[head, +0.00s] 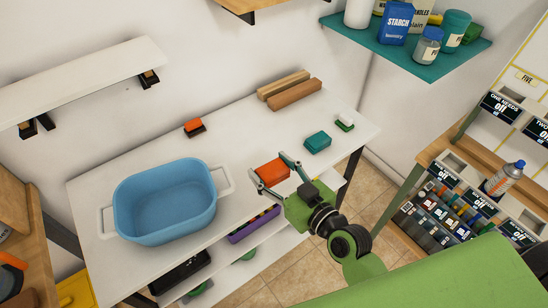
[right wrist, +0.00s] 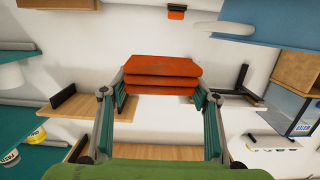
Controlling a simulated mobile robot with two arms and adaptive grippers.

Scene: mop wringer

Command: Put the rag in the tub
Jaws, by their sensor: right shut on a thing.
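The rag is an orange folded cloth (head: 272,170) over the right part of the white table. In the right wrist view the rag (right wrist: 162,75) shows as several stacked layers between the two fingers. My right gripper (head: 268,166) is shut on the rag, one finger on each side. I cannot tell how high it is above the tabletop. The tub (head: 165,205) is light blue with white handles, upright and empty, on the left part of the table. The rag is to the right of the tub and apart from it. My left gripper is not in view.
An orange-topped brush (head: 194,125) lies behind the tub. A teal block (head: 317,140) and a green-and-white brush (head: 345,122) lie at the right. Two wooden bars (head: 290,90) lie at the back. A white wall shelf (head: 80,82) hangs at upper left. The tabletop between tub and rag is clear.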

